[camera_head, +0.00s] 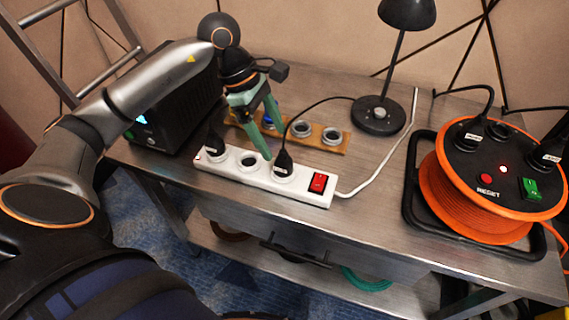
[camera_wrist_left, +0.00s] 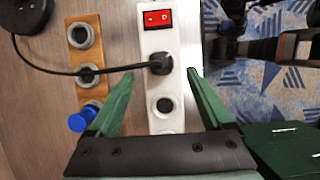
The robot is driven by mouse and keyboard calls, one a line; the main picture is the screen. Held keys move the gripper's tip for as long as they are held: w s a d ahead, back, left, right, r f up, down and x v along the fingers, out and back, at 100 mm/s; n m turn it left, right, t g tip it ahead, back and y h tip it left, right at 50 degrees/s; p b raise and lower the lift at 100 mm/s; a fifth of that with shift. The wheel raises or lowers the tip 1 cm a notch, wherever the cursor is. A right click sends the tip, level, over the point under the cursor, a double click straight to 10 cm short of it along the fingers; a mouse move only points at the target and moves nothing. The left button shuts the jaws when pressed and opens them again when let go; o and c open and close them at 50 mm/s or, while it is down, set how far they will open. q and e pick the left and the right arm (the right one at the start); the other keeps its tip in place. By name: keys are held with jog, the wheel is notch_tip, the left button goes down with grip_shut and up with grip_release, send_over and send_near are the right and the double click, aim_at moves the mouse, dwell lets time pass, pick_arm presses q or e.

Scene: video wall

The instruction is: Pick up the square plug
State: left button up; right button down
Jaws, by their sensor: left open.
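A black plug (camera_head: 284,164) with a cable sits in the white power strip (camera_head: 222,177), beside its red switch (camera_head: 318,182). I cannot tell which plug is the square one. My left gripper (camera_head: 275,144) is open above the strip, its green fingers pointing down. In the left wrist view, the plug by the switch (camera_wrist_left: 160,65) lies between the tips of the open left gripper (camera_wrist_left: 158,74), with an empty socket (camera_wrist_left: 164,105) nearer. No contact with the plug is visible. My right gripper is not in view.
A wooden board (camera_head: 314,143) with round sockets and a blue piece (camera_head: 268,122) lies behind the strip. A black lamp (camera_head: 380,115), a black box (camera_head: 165,105) and an orange cable reel (camera_head: 475,195) stand around it. The tabletop right of the strip is mostly clear.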

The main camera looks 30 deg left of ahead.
aim_at(280, 157)
pick_arm(q)
jog(key=shift+x, duration=3.2)
jog(key=shift+a, duration=0.2)
jog(key=shift+c, duration=0.2)
grip_shut()
